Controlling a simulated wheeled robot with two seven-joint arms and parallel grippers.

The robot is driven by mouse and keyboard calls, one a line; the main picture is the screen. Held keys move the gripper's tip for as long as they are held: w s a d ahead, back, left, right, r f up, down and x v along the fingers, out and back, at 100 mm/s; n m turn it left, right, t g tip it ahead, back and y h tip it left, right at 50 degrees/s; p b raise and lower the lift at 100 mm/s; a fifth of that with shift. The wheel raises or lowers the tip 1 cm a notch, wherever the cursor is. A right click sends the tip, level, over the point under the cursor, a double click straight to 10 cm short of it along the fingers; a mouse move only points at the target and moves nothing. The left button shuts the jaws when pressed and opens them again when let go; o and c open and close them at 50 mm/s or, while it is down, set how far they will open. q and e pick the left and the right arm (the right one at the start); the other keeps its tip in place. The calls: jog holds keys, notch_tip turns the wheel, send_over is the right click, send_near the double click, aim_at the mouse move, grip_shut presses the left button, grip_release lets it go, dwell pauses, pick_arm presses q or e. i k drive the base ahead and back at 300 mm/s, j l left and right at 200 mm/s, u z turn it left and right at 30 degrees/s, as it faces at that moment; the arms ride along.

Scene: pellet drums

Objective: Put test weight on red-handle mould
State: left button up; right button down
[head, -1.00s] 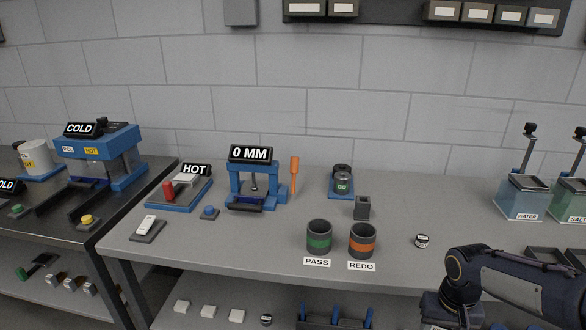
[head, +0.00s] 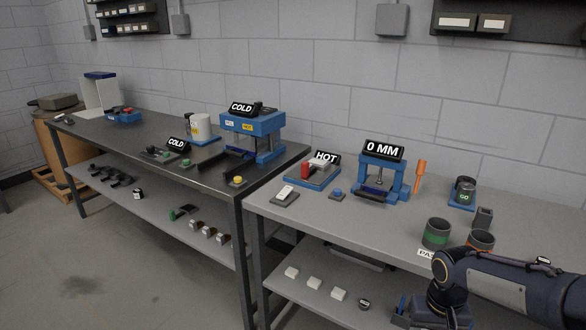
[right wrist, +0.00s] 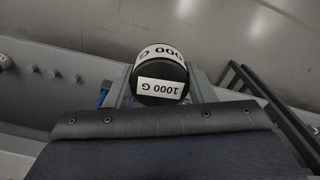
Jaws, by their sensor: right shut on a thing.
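The test weight (right wrist: 161,76), a black cylinder with white "1000 G" labels, is between the fingers of my right gripper (right wrist: 160,88) in the right wrist view. The gripper is shut on it. In the head view my right arm shows at the lower right, and I cannot make out the weight there. What looks like the red-handle mould (head: 322,167), a pale grey block with an upright red handle (head: 305,171), is on the blue-edged HOT plate (head: 312,183) on the near table. My left gripper is out of view.
The 0 MM blue press (head: 398,184) stands right of the HOT plate, with a blue button (head: 337,192) in front. The green-banded cup (head: 437,233) and orange-banded cup (head: 480,240) stand near my arm. A dark table (head: 150,137) with the COLD press (head: 252,124) adjoins at left.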

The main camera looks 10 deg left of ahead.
aim_at(319, 162)
jog(key=i+j+u, duration=0.3)
jog(key=j, duration=0.35)
jog(key=i+j+u, duration=0.35)
jog(key=i+j, duration=0.2)
